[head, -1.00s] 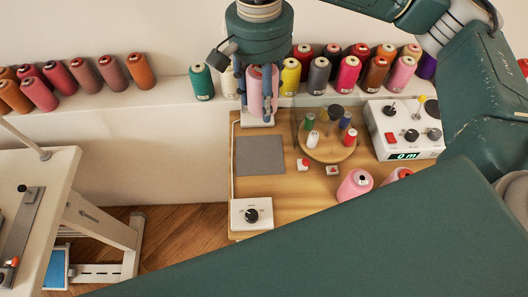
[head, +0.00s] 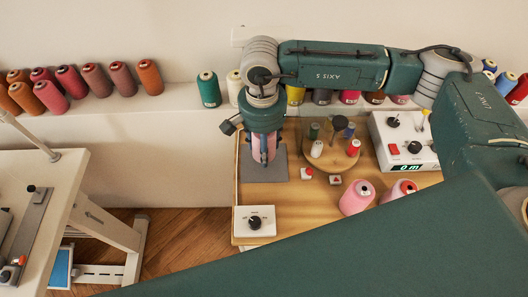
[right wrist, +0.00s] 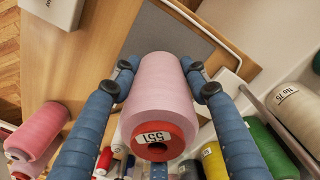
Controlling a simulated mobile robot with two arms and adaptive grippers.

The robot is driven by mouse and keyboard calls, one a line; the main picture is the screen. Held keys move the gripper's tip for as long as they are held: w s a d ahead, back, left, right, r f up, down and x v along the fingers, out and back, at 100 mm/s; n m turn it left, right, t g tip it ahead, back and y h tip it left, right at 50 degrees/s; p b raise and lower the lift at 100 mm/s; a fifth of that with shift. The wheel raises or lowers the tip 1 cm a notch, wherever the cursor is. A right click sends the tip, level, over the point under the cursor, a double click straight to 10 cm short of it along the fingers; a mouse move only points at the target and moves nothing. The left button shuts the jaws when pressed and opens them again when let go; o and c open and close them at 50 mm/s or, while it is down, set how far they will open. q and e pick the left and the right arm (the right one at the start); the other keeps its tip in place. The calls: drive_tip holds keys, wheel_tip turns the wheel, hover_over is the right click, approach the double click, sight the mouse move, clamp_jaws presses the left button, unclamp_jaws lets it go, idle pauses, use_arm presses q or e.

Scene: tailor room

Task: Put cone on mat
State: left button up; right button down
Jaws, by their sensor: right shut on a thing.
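A pink thread cone (right wrist: 158,80) with a red base ring and a label reading 551 is between the blue fingers of my right gripper (right wrist: 160,76), which is shut on it. In the head view the cone (head: 264,154) is mostly hidden by my right gripper and wrist. The flat grey mat (head: 262,172) lies on the wooden table, and the cone shows over it. The mat (right wrist: 180,28) also shows beyond the cone's narrow end in the right wrist view. I cannot tell whether the cone touches the mat. My left gripper is not in view.
A round spool stand (head: 330,153) and small red buttons are right of the mat. Two pink cones (head: 356,197) stand near the front of the table (head: 300,206). A white knob box (head: 254,222) is in front of the mat. Several cones line the back ledge (head: 172,111).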

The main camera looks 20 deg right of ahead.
sight(272, 138)
wheel_tip(272, 138, down, 4)
drive_tip(key=shift+r+p, duration=0.2)
drive_tip(key=shift+p, duration=0.15)
drive_tip(key=shift+f, duration=0.25)
drive_tip(key=c, duration=0.9)
unclamp_jaws()
drive_tip(key=shift+r, duration=0.15)
wheel_tip(272, 138, up, 12)
drive_tip(key=b, duration=0.3)
drive_tip(key=shift+a, duration=0.1)
